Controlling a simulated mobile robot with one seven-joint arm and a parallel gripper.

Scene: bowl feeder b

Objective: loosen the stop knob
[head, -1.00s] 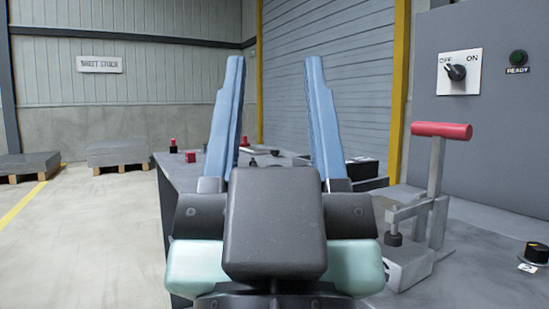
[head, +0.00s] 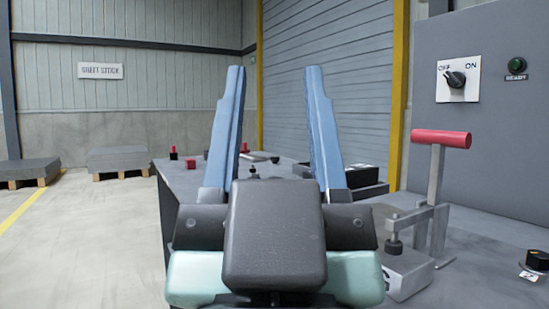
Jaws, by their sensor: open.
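My gripper (head: 276,70) is in the middle of the head view, with its two blue fingers pointing up and away and wide apart. Nothing is between the fingertips. A round black knob (head: 537,260) with a small white label sits on the grey surface at the far right, well apart from my gripper. A small dark knob-like part (head: 253,171) shows on the bench beyond, seen between the fingers. I cannot tell which of these is the stop knob.
A toggle clamp with a red handle (head: 441,138) stands right of my gripper. Behind it, a grey cabinet (head: 500,130) carries an OFF/ON switch (head: 456,79) and a green READY lamp (head: 517,64). Small red parts and a dark tray (head: 366,181) are on the bench. Open floor lies left.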

